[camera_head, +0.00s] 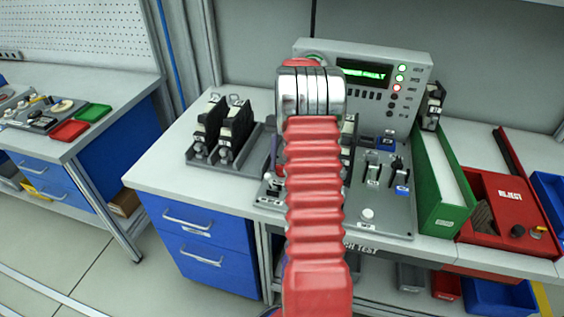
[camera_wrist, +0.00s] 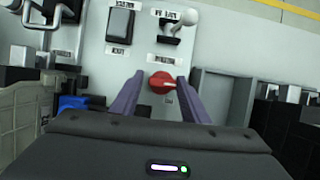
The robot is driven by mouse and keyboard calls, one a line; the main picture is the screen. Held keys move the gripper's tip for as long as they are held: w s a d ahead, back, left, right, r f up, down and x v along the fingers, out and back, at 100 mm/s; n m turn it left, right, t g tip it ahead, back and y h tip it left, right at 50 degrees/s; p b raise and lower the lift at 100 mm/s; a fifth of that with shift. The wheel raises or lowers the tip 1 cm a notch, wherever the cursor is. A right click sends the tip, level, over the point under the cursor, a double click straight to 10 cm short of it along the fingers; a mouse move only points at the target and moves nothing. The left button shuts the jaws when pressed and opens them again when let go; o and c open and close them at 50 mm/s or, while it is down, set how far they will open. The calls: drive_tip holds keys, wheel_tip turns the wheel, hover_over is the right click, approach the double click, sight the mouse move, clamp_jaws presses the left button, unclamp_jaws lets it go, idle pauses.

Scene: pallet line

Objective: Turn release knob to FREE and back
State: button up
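A round red knob (camera_wrist: 161,83) with a light pointer aimed to the right sits on a pale panel (camera_wrist: 120,66) in the wrist view. Small labels lie above it and by its right side, too small to read. My gripper (camera_wrist: 160,79) has its two purple fingers apart, one on each side of the knob, with small gaps visible. It is open and empty; how far its tips are from the panel I cannot tell. In the head view my red arm hides the knob and most of the gripper.
A lever switch (camera_wrist: 178,26) and a dark rocker (camera_wrist: 120,27) stand above the knob. In the head view, a console (camera_head: 416,62) with a lit green display stands behind. A green bin (camera_head: 434,215) and red reject bin (camera_head: 495,228) lie right; black clamp-like units (camera_head: 238,128) stand left.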

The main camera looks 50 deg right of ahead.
drive_tip(key=o, duration=0.3)
drive_tip(key=shift+w+r, duration=0.1)
drive_tip(key=shift+w+r, duration=0.1)
drive_tip(key=v, duration=1.3)
drive_tip(key=shift+d+r, duration=0.15)
drive_tip(key=shift+r, duration=0.05)
idle(0.3)
